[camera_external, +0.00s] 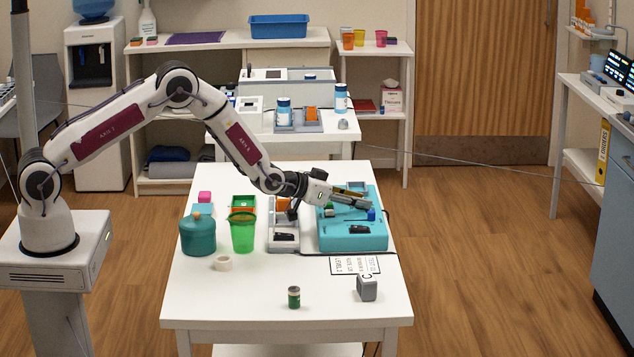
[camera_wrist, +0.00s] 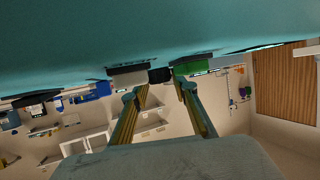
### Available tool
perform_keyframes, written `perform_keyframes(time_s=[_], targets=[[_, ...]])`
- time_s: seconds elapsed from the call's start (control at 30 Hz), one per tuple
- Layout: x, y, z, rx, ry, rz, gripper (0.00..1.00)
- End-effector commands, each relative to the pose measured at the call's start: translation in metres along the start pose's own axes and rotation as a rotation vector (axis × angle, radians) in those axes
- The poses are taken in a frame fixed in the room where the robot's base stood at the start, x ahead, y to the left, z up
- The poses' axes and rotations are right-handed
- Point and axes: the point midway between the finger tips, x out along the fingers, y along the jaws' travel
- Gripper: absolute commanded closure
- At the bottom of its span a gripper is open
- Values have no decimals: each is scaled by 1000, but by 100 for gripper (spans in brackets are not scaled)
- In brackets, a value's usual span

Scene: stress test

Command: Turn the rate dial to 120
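A teal device (camera_external: 350,240) sits at the right side of the white table. In the wrist view its teal surface (camera_wrist: 150,40) fills the top. It carries a small blue part (camera_external: 371,214), a green part (camera_external: 329,210) and a dark part on its front. I cannot tell which part is the rate dial, and no scale is readable. My gripper (camera_external: 366,198) is low over the device's top, pointing right. In the wrist view its fingers (camera_wrist: 161,88) are apart with nothing held. Beyond their tips are a green block (camera_wrist: 193,67), a black part (camera_wrist: 160,75) and a pale part (camera_wrist: 128,76).
A grey device (camera_external: 284,237) stands just left of the teal one. A green cup (camera_external: 243,233), teal jar (camera_external: 198,236) and tape roll (camera_external: 222,264) are farther left. A printed card (camera_external: 355,265), grey block (camera_external: 367,288) and small jar (camera_external: 294,297) lie in front. The table's front left is clear.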

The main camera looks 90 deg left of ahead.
Motion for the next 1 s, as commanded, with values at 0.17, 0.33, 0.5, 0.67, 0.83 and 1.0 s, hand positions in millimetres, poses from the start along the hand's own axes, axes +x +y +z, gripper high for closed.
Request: perform_keyframes(time_s=[0.17, 0.33, 0.5, 0.67, 0.83, 1.0], targets=[[0, 0, 0, 0, 0, 0, 100], [0, 0, 0, 2, 0, 4, 100], [0, -1, -1, 10, 3, 23, 100], [1, -2, -2, 22, 5, 54, 100], [1, -2, -3, 36, 7, 85, 100], [1, -3, -3, 48, 8, 118, 100]])
